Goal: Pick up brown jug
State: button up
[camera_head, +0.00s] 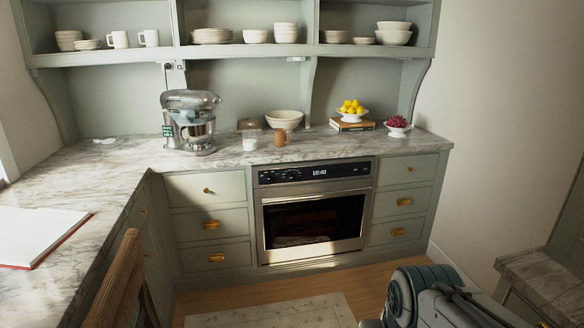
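A small brown jug (281,137) stands upright on the marble counter (345,146), above the left part of the oven. A white cup or jar (250,140) stands just left of it, and a cream bowl (284,118) stands behind it. Part of my arm shows at the bottom right, well away from the counter. My gripper is not visible in this view.
A stand mixer (190,122) stands left of the jug. Lemons (351,107) in a bowl on books and a bowl of red fruit (398,126) stand to the right. A wooden chair (118,280) is at lower left.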

aim_at(281, 139)
jog(key=i, duration=1.6)
jog(key=u, duration=0.25)
jog(key=i, duration=2.45)
jog(key=u, duration=0.15)
